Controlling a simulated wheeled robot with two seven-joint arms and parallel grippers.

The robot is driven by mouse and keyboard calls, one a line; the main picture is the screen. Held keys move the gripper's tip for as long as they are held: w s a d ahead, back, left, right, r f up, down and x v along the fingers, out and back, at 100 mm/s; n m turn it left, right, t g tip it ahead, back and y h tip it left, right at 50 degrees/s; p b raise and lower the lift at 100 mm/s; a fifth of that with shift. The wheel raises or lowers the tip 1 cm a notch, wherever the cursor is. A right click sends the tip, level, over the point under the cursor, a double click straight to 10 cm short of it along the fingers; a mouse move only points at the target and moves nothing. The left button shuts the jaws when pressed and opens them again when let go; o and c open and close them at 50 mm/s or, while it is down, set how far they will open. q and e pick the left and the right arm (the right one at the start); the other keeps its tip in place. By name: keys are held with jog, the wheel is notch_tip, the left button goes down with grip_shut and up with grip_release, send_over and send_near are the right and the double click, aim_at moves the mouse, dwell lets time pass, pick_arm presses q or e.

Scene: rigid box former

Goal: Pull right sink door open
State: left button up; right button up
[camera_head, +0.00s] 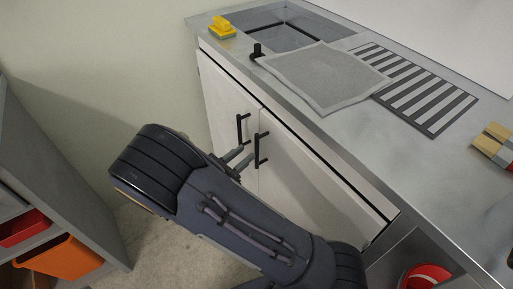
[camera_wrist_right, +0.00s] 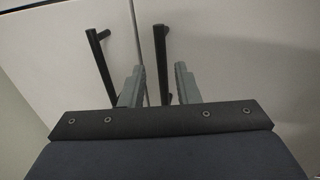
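The right sink door (camera_head: 305,190) is a pale cabinet panel under the counter and looks closed. Its black vertical bar handle (camera_head: 261,150) stands near the seam with the left door (camera_head: 222,105). My right gripper (camera_head: 240,158) is in front of the doors, its fingers pointing at the right handle. In the right wrist view the gripper (camera_wrist_right: 160,86) is open, and the right handle (camera_wrist_right: 161,60) appears between its two grey fingers, nearer the left one. I cannot tell whether they touch. My left gripper is not in view.
The left door's handle (camera_head: 241,128) is close beside, left of the fingers in the wrist view (camera_wrist_right: 100,65). Above are the metal counter (camera_head: 365,150), sink (camera_head: 280,30), grey cloth (camera_head: 325,75) and yellow sponge (camera_head: 221,28). A grey shelf (camera_head: 60,175) with bins stands left.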

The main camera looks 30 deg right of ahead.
jog(key=b+x, duration=0.1)
jog(key=x, duration=0.5)
jog(key=shift+s+d, duration=0.1)
jog(key=shift+c, duration=0.4)
grip_shut()
